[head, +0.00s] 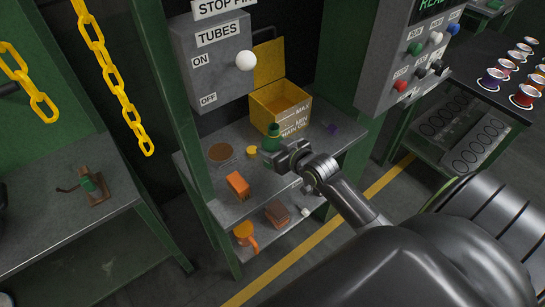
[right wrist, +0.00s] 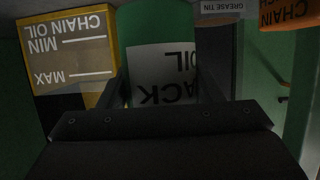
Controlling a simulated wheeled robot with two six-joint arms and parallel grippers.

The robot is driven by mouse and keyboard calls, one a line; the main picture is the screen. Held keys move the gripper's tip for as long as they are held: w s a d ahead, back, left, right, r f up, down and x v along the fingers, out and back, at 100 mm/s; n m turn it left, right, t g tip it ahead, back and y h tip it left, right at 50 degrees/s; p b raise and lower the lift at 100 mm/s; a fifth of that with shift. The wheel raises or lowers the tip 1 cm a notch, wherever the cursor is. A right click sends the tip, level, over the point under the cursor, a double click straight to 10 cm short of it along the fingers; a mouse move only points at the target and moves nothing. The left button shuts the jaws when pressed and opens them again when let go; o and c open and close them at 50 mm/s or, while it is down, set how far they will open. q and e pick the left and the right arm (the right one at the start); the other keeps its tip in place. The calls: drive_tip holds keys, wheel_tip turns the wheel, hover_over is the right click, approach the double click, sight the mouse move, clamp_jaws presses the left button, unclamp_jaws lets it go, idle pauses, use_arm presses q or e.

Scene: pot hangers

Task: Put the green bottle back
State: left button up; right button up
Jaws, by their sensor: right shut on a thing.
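The green bottle (head: 271,141) is at the shelf unit in the middle of the head view, upright or nearly so. My right gripper (head: 280,156) is shut on it from the right and front, hiding part of its body. In the right wrist view, which is upside down, the bottle's white label (right wrist: 163,72) reading "...ACK OIL" fills the space between the fingers. I cannot tell whether the bottle's base touches the shelf (head: 205,179). A round brown patch (head: 221,152) lies on the shelf to the left of the bottle. My left gripper is not in view.
An open yellow chain oil box (head: 281,107) stands just behind the bottle. An orange block (head: 238,185) sits at the shelf's front left, and a small yellow item (head: 252,151) lies left of the bottle. A grey tubes panel (head: 213,58) hangs above. Yellow chains (head: 108,69) hang at left.

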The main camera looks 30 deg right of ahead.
drive_tip(key=shift+f, duration=2)
drive_tip(key=o, duration=1.2)
drive_tip(key=shift+f, duration=0.1)
drive_tip(key=shift+r, duration=0.3)
drive_tip(key=shift+s, duration=0.35)
drive_tip(key=v, duration=1.1)
drive_tip(key=shift+s+b, duration=0.15)
drive_tip(key=shift+b, duration=0.2)
